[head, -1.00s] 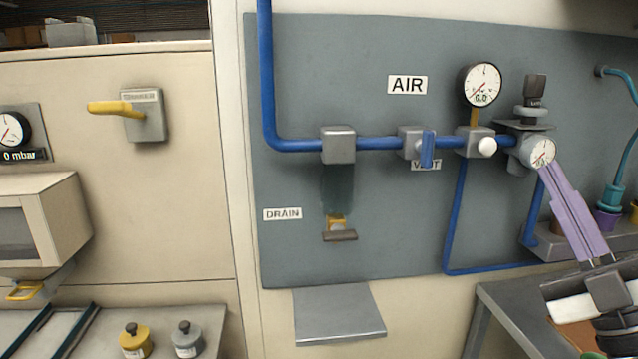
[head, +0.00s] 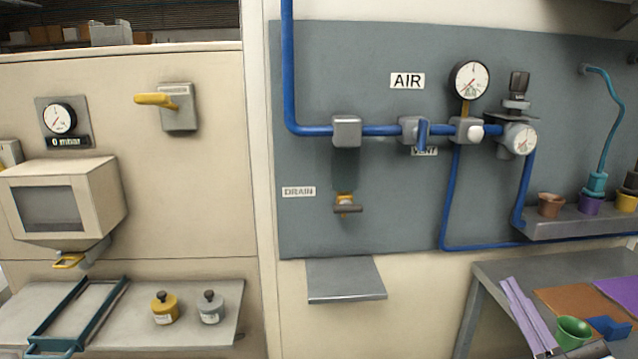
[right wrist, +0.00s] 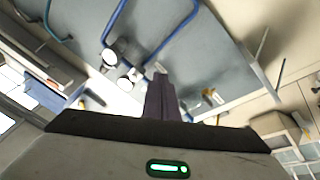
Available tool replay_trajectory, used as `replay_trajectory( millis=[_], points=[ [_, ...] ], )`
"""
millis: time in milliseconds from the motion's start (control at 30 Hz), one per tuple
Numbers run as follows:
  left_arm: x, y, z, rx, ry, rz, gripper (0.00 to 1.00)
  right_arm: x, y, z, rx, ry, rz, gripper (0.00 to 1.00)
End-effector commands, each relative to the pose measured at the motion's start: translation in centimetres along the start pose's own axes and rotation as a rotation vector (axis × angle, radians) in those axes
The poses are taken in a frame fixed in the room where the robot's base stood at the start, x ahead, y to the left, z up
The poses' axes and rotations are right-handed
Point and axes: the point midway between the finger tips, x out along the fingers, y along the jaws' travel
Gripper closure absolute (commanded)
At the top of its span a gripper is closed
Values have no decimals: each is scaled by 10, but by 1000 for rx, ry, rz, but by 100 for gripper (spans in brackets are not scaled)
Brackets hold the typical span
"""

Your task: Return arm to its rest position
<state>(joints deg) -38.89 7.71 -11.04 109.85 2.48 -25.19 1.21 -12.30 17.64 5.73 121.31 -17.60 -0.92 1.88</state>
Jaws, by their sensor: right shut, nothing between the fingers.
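My right gripper (head: 509,283) shows at the lower right of the head view, its long lavender fingers together and empty. The fingers stand out against the grey bench and point up and left. In the right wrist view the fingers of my right gripper (right wrist: 160,80) are together with nothing between them. My left gripper is not in view.
A grey bench (head: 490,272) at the lower right carries a green cup (head: 572,332), a blue piece (head: 608,327) and orange and purple mats. A shelf (head: 560,228) above holds small pots. A grey ledge (head: 345,280) is empty. Yellow (head: 165,312) and grey weights stand left.

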Motion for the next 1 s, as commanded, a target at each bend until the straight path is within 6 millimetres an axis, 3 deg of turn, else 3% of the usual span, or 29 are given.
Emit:
replay_trajectory(
  millis=[33,200,400,600,700,833,1000],
  points=[
    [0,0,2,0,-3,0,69,-12,-21,23,45,-70,-34,100],
    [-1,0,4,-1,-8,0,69,-70,-102,95,208,-331,-158,100],
    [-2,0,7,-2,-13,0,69,-163,-191,150,372,-623,-294,100],
    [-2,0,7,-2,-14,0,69,-263,-265,172,508,-880,-416,100],
    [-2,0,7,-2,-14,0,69,-300,-288,173,553,-968,-458,100],
    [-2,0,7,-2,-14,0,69,-326,-304,172,583,-1028,-488,100],
    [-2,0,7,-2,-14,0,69,-331,-307,171,590,-1042,-495,100]
  ],
)
